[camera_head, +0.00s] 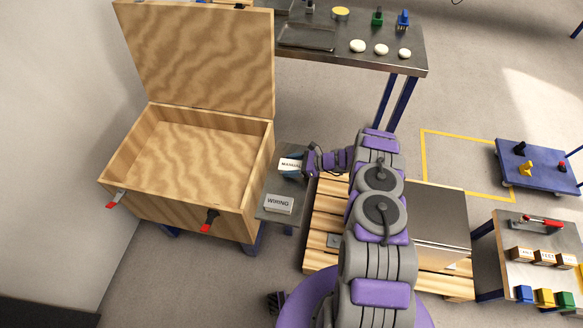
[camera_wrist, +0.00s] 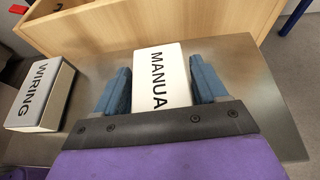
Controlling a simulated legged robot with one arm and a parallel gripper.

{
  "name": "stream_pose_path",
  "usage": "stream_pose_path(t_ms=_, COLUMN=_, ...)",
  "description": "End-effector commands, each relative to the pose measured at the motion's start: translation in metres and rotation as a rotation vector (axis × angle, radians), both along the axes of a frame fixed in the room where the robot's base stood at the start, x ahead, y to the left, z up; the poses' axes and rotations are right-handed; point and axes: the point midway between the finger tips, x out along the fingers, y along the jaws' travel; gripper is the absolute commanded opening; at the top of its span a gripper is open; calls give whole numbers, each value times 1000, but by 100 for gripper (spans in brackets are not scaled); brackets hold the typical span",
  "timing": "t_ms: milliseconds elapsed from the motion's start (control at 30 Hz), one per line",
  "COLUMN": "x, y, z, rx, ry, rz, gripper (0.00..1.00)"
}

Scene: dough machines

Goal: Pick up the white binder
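The white binder (camera_wrist: 163,72), lettered "MANUA" in the part that shows, lies on a dark grey shelf (camera_wrist: 245,85). In the head view the binder (camera_head: 290,163) sits at the shelf's far end, partly covered by my gripper. My gripper (camera_wrist: 161,70) has its two blue fingers spread, one on each side of the binder. The left finger is close against its edge, and a narrow gap seems to show at the right finger. The binder's near end is hidden under my gripper's body. In the head view, my gripper (camera_head: 303,165) reaches it from the right.
A grey "WIRING" binder (camera_head: 278,204) lies nearer on the same shelf, left of my gripper in the wrist view (camera_wrist: 40,95). An open wooden box (camera_head: 190,222) stands close left of the shelf. A wooden pallet (camera_head: 325,215) lies to the right, and a metal table (camera_head: 340,60) stands behind.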

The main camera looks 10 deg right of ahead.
Motion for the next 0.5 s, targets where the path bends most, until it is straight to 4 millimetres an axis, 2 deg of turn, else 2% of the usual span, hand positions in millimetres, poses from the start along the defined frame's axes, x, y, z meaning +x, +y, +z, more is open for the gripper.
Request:
stream_pose_path(t_ms=67, x=0, y=0, z=0, rx=0, ry=0, rz=0, gripper=64)
stream_pose_path(t_ms=433, x=0, y=0, z=0, rx=0, ry=0, rz=0, gripper=28)
stream_pose_path(t_ms=500, x=0, y=0, z=0, rx=0, ry=0, rz=0, gripper=27)
